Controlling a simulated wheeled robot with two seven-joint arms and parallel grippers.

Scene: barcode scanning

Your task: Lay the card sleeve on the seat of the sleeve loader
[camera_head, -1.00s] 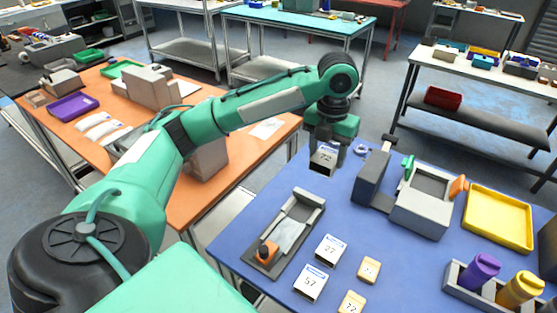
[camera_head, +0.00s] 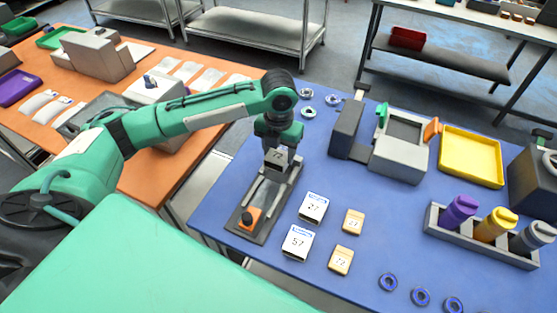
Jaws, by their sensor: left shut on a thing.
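The card sleeve (camera_head: 276,157), a small white-faced piece marked 72, is in my left gripper (camera_head: 277,149). The gripper is shut on it, and the fingers hide part of it. The sleeve loader (camera_head: 243,222) is a long dark grey tray with pale side strips and an orange block with a black knob at its near end. The gripper and sleeve are over the loader's far half. I cannot tell whether the sleeve touches the seat, which they partly cover. My right gripper is not in view.
Two similar white pieces, marked 27 (camera_head: 314,207) and 57 (camera_head: 298,242), lie right of the loader, beside two small orange-yellow tiles (camera_head: 353,221). A grey machine (camera_head: 402,155) and yellow tray (camera_head: 471,158) stand behind right. A bottle rack (camera_head: 480,240) stands at the right.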

